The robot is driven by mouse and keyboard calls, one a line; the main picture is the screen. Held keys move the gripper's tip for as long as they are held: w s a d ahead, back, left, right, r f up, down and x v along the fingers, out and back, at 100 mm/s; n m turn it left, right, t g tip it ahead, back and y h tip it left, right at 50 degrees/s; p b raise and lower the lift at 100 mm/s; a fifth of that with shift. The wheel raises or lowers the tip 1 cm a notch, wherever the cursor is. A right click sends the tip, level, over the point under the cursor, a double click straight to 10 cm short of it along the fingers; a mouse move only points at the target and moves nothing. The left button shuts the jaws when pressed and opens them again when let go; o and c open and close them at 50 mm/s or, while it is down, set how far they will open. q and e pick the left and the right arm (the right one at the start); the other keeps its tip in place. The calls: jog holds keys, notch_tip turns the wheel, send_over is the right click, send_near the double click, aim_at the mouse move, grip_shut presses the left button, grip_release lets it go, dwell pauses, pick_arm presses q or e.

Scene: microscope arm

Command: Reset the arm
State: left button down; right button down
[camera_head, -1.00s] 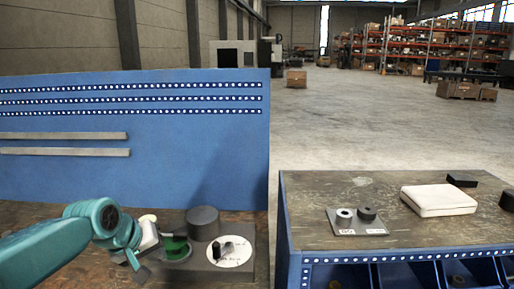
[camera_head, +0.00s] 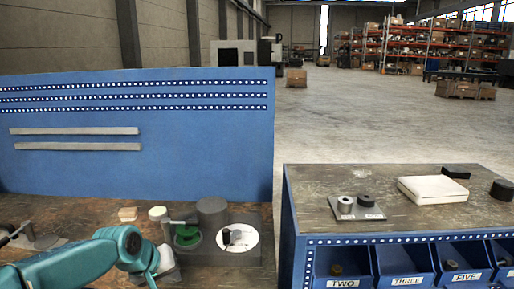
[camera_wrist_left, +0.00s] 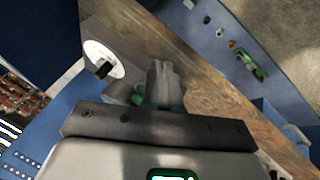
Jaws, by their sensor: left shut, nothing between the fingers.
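The white dial (camera_wrist_left: 103,60) and knob (camera_wrist_left: 104,69) also show in the left wrist view. My left gripper (camera_wrist_left: 163,70) is shut and empty in that view, below and right of the dial. In the head view my teal left arm is in front of the fixture's left end. My right gripper is out of view.
A pale block (camera_head: 128,214) and a white round piece (camera_head: 157,212) lie behind my arm. The right bench holds a plate with two rings (camera_head: 356,210), a white case (camera_head: 433,190) and labelled bins (camera_head: 401,265).

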pick_arm(q)
jog(key=s+d+f+g, duration=0.15)
jog(key=s+f, duration=0.25)
jog(key=f, duration=0.4)
jog(key=s+d+f+m+g, duration=0.1)
jog(key=s+d+f, duration=0.2)
jog(key=s+f, duration=0.35)
jog(key=s+d+f+g, duration=0.1)
jog(key=s+d+f, duration=0.1)
jog(key=f, duration=0.8)
jog(key=s+d+f+g, duration=0.1)
jog(key=s+f, duration=0.3)
jog(key=s, duration=0.4)
jog(key=s+d+f+m+h, duration=0.1)
jog(key=s+f, duration=0.3)
jog(key=s, duration=0.5)
jog(key=shift+s+g, duration=0.25)
jog(key=shift+g, duration=0.1)
